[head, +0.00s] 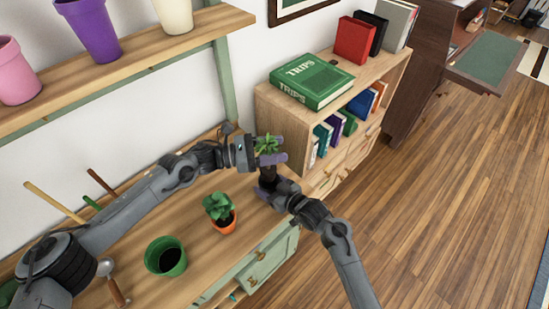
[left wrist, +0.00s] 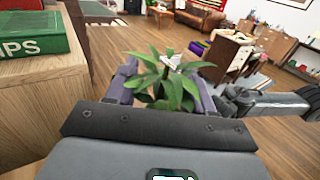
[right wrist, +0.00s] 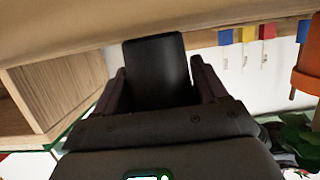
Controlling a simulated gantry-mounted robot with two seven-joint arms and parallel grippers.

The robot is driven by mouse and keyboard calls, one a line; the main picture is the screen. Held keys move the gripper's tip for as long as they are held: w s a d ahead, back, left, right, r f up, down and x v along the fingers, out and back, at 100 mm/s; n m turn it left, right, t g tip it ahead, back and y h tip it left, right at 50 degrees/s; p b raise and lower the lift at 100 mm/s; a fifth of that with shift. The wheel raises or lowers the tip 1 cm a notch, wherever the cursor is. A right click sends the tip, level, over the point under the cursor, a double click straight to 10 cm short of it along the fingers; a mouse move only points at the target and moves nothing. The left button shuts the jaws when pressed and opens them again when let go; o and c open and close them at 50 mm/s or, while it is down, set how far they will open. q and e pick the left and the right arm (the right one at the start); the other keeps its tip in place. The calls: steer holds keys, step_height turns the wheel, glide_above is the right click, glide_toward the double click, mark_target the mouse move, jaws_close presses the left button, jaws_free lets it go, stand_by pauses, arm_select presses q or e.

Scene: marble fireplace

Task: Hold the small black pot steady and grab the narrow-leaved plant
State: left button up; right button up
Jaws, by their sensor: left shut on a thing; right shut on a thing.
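The narrow-leaved plant (head: 267,145) has green pointed leaves and is above the small black pot (head: 267,174) near the right end of the wooden bench. My left gripper (head: 271,149) is shut on the plant, which shows between its fingers in the left wrist view (left wrist: 165,85). My right gripper (head: 267,187) is shut on the black pot, lower down. The right wrist view shows the pot (right wrist: 156,72) between both fingers. The pot's rim is hidden, so I cannot tell whether the plant's base is inside it.
An orange pot with a broad-leaved plant (head: 219,209) and an empty-looking green pot (head: 166,257) stand on the bench (head: 185,212). A bookcase (head: 292,118) with a green book (head: 312,80) is close behind the grippers. A shelf (head: 130,58) with several pots is above left.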

stand_by(0.3)
steer(key=o, duration=1.1)
